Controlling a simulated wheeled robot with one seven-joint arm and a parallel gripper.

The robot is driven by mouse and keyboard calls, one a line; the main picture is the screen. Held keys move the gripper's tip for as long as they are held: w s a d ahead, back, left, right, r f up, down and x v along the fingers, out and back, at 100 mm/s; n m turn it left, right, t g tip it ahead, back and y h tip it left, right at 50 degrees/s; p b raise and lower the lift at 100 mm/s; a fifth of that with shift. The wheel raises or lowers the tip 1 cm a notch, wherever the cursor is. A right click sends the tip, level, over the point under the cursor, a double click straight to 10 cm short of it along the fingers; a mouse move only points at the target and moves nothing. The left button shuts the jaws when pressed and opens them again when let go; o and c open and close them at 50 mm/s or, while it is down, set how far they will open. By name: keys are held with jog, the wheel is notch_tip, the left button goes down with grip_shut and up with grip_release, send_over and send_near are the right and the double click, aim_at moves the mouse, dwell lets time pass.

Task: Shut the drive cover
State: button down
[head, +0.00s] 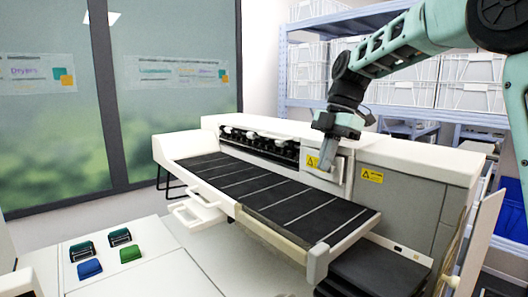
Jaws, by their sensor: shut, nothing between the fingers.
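The printer is a long white machine (410,190) with a dark, striped belt top (285,205). A small pale panel (347,168) sits in its upright face, just right of the exposed rollers, by a yellow warning label (312,161). It looks like the drive cover, but I cannot tell for sure, nor how far it stands open. My gripper (326,167) is shut and empty. It points down in front of this panel and hides part of it. I cannot tell whether it touches.
Black rollers (262,145) show along the back of the belt. A pale upright panel (480,245) stands out at the machine's right end. A small white tray (197,212) juts from the front. A white counter (150,275) with coloured blocks is at lower left. Shelves with crates (390,95) stand behind.

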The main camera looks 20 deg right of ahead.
jog(key=shift+d, duration=0.85)
